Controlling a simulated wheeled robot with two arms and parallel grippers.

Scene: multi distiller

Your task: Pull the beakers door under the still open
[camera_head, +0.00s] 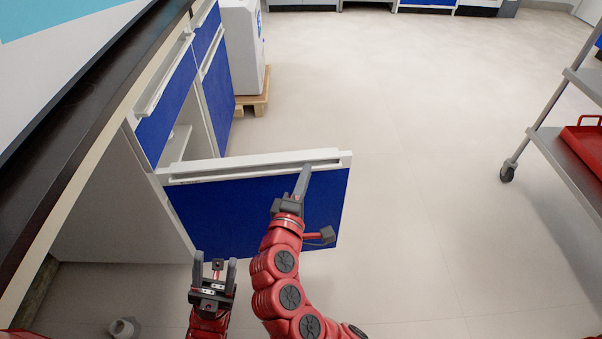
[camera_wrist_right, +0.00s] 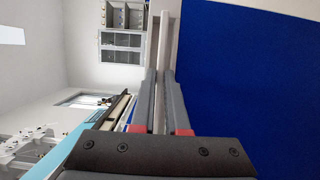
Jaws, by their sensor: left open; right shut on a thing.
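The blue beakers door (camera_head: 245,212) stands swung well out from the cabinet under the bench, with a pale handle rail (camera_head: 240,168) along its top edge. My right gripper (camera_head: 303,180) is at the top edge near the door's free end, shut on the handle rail. In the right wrist view the two fingers (camera_wrist_right: 160,105) lie either side of the pale rail (camera_wrist_right: 166,40), and the blue door panel (camera_wrist_right: 245,60) fills the right side. My left gripper (camera_head: 214,264) is open and empty, low in front of the door. The cabinet opening (camera_head: 178,145) shows behind the door.
A dark bench top (camera_head: 95,110) runs along the left. More blue cabinet fronts (camera_head: 217,80) lie beyond the door. A white machine on a wooden pallet (camera_head: 252,103) stands farther back. A metal cart (camera_head: 575,150) with a red tray is at the right. The floor between is clear.

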